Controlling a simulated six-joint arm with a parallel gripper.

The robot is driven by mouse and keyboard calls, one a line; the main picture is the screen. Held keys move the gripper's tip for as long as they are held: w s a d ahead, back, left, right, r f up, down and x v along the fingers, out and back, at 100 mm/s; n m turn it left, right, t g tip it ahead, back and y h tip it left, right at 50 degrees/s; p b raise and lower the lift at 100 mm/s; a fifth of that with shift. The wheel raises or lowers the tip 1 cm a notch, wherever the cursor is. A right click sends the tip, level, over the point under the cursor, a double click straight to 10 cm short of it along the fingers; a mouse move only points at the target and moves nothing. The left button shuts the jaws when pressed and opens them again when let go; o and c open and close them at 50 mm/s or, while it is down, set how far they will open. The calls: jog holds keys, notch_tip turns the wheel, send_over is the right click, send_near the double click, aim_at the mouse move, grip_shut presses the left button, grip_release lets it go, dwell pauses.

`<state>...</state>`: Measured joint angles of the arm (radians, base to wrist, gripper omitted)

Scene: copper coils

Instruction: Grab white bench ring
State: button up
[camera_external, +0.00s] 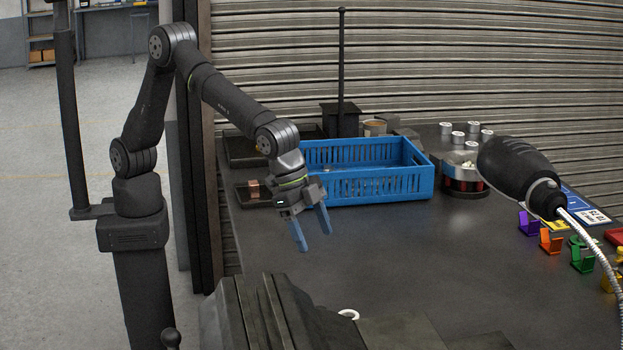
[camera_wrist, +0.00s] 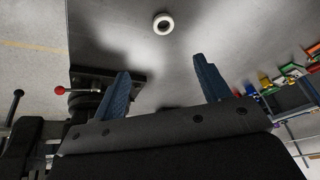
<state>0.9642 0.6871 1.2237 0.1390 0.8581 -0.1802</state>
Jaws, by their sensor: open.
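The white ring (camera_wrist: 163,23) lies flat on the dark bench, near the top middle of the wrist view. In the external view only part of the white ring (camera_external: 348,313) shows near the front of the bench, behind a dark vise that hides the rest. My gripper (camera_external: 315,242) hangs above the bench between the blue crate and the vise, tilted, its blue fingers apart and nothing between them. In the wrist view the fingers of my gripper (camera_wrist: 163,82) are spread wide, and the ring appears beyond their tips, apart from them.
A blue crate (camera_external: 378,190) stands at the back of the bench. The dark vise (camera_external: 275,312) is at the front. Small coloured holders (camera_external: 550,241) and a hanging black tool (camera_external: 517,170) are at the right. White cylinders (camera_external: 459,138) stand at the back right. The bench middle is clear.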

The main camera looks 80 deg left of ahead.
jog(key=shift+n, duration=0.8)
jog(key=x, duration=1.4)
jog(key=shift+w+a, duration=0.1)
jog(key=shift+w, duration=0.05)
jog(key=shift+w+x, duration=0.15)
jog(key=shift+x, duration=1.2)
jog(key=shift+w+x, duration=0.15)
jog(key=shift+x, duration=1.2)
jog(key=shift+r, duration=0.1)
jog(key=c, duration=1.1)
jog(key=shift+r, duration=0.15)
